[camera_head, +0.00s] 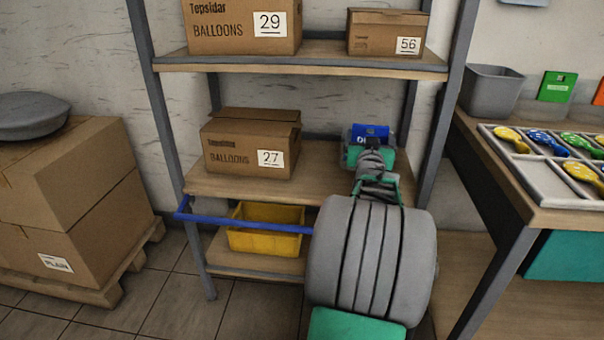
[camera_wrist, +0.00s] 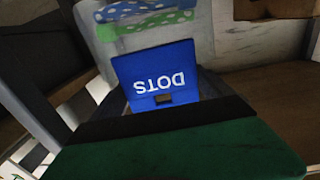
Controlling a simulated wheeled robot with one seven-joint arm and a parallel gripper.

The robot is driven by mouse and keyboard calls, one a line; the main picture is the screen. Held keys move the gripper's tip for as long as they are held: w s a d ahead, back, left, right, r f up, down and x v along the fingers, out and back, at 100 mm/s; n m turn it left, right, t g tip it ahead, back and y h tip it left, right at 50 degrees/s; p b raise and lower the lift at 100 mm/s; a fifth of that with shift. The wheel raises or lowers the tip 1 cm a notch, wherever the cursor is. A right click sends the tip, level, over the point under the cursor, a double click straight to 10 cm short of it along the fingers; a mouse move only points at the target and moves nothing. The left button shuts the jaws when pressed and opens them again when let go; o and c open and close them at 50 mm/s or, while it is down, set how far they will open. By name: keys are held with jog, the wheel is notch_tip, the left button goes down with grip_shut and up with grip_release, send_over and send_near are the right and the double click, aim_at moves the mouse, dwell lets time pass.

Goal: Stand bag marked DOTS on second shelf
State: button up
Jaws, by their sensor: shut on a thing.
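The bag marked DOTS (camera_head: 370,133) shows as a blue label above my gripper at the right part of the middle shelf. In the wrist view its blue label (camera_wrist: 155,88) reads DOTS upside down, and green and blue dotted shapes show beyond it. My gripper (camera_head: 369,155) is shut on the bag; its green and black parts fill the lower wrist view. The shelf unit's middle board (camera_head: 230,187) lies below and behind the gripper. My arm and gripper hide the bag's lower part, so I cannot tell whether it touches the board.
A box marked 27 (camera_head: 250,142) stands left of the bag on the same board. Boxes marked 29 (camera_head: 240,25) and 56 (camera_head: 387,32) stand on the board above. A yellow bin (camera_head: 265,240) sits below. A table with a balloon tray (camera_head: 545,180) stands at right.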

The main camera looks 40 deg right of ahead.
jog(key=shift+w+d+r, duration=0.3)
jog(key=shift+w+r, duration=0.05)
jog(key=shift+r, duration=0.15)
jog(key=shift+w+d+r, duration=0.25)
jog(key=shift+w+r, duration=0.1)
jog(key=shift+r, duration=0.15)
jog(key=f+b, duration=0.1)
jog(key=f, duration=0.2)
jog(key=f+b, duration=0.1)
jog(key=f, duration=0.3)
jog(key=f+b, duration=0.1)
jog(key=f, duration=0.2)
jog(key=shift+w+a+f, duration=0.1)
jog(key=shift+w+f, duration=0.15)
jog(key=shift+f+b, duration=0.1)
jog(key=shift+b, duration=0.2)
jog(key=shift+f, duration=0.15)
jog(key=o, duration=1.2)
